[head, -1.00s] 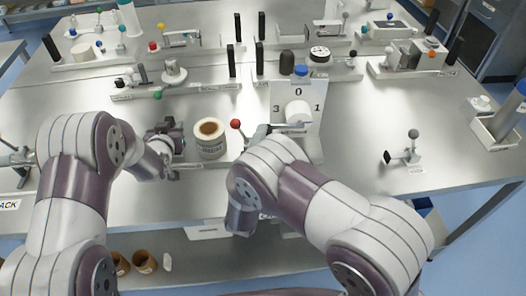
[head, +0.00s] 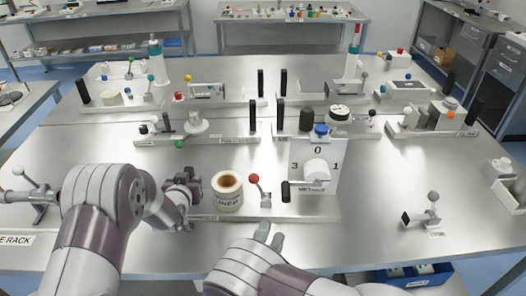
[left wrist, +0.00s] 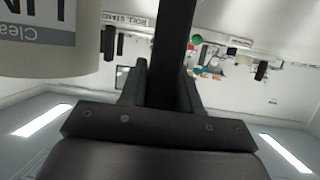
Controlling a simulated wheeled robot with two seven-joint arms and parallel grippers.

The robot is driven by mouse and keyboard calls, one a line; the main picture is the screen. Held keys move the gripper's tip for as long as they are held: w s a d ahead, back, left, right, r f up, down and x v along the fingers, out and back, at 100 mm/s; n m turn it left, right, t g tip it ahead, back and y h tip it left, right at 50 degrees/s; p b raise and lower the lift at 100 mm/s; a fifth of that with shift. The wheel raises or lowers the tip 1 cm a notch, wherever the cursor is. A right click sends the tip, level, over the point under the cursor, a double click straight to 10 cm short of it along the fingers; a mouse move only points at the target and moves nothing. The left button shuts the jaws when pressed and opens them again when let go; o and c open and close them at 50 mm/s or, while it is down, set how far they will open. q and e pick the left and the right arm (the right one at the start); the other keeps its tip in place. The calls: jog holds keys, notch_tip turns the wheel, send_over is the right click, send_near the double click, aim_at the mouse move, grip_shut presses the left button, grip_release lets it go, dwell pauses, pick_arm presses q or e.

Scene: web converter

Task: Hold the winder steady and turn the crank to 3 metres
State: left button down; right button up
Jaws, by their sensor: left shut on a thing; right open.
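The winder has a long low base (head: 232,217), a label roll (head: 228,193), a red-ball lever (head: 261,190) and a dial plate (head: 328,183) marked 0, 1 and 3. A white hub (head: 316,170) sits on the plate, and its crank ends in a dark handle (head: 285,192) on the left. My left gripper (head: 187,190) is left of the roll, shut on a dark upright bar (left wrist: 172,55) that looks like the winder's handle. The pale roll (left wrist: 50,38) fills the left wrist view's upper left. My right gripper (head: 269,234) is open and empty, in front of the base, apart from the crank.
Several other fixtures stand in rows behind, with black upright handles (head: 252,118). A small grey lever device (head: 430,210) stands at right and a clamp-like device (head: 38,196) at far left. The table between the winder and the right device is clear.

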pick_arm(q)
jog(key=shift+f, duration=0.25)
pick_arm(e)
jog(key=shift+w, duration=0.15)
pick_arm(q)
jog(key=c, duration=0.7)
grip_release()
jog(key=shift+w+r, duration=0.1)
jog(key=shift+w, duration=0.15)
jog(key=shift+s+r, duration=0.25)
jog(key=shift+r, duration=0.05)
jog(key=v, duration=1.1)
jog(key=shift+s+a, duration=0.1)
jog(key=shift+s, duration=0.1)
pick_arm(e)
jog(key=shift+w, duration=0.1)
